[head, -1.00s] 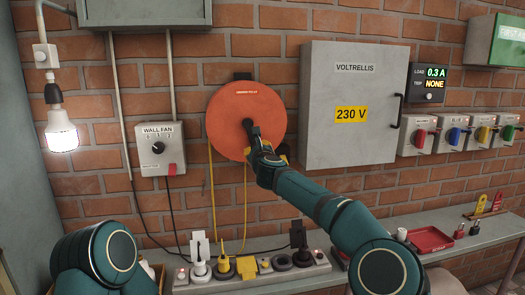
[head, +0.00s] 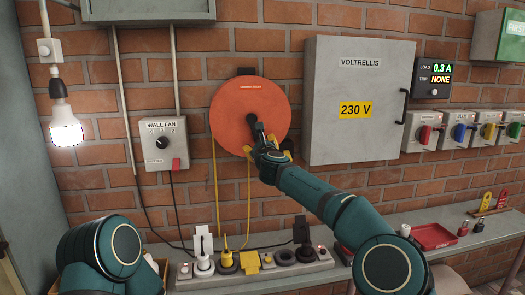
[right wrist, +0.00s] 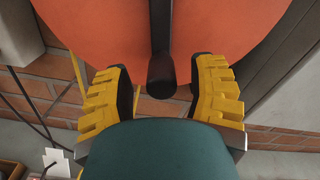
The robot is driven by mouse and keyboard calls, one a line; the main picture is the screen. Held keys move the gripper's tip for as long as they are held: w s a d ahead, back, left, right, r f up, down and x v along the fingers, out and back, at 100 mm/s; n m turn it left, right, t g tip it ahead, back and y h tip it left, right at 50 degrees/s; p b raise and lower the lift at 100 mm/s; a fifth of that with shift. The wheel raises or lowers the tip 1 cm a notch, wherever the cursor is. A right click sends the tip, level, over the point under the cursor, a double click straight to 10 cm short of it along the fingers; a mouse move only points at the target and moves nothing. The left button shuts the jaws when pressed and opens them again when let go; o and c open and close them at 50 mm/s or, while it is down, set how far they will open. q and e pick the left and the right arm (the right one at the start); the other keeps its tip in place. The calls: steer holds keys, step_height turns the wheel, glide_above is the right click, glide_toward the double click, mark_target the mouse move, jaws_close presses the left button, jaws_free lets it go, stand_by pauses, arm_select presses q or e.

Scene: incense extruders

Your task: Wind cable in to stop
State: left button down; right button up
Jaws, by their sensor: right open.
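The orange cable reel (head: 236,112) hangs on the brick wall. A dark crank handle (head: 252,120) runs from its middle down to the right. Yellow cable (head: 216,185) hangs from the reel in two strands, down to a yellow plug at the socket strip (head: 270,265). My right gripper (head: 266,143) is at the handle's lower end. In the right wrist view my gripper (right wrist: 162,75) is open, its yellow-backed fingers on either side of the dark handle (right wrist: 161,78), with gaps on both sides. My left gripper is out of view; only part of the arm shows at lower left.
A grey 230 V cabinet (head: 350,70) is right of the reel, and a wall fan switch box (head: 158,155) is left. Below runs a grey shelf (head: 390,222) with a red tray (head: 435,238) and padlocks. A lit bulb (head: 65,128) hangs at left.

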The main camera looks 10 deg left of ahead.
steer(key=v, duration=1.2)
steer(key=shift+r, duration=0.1)
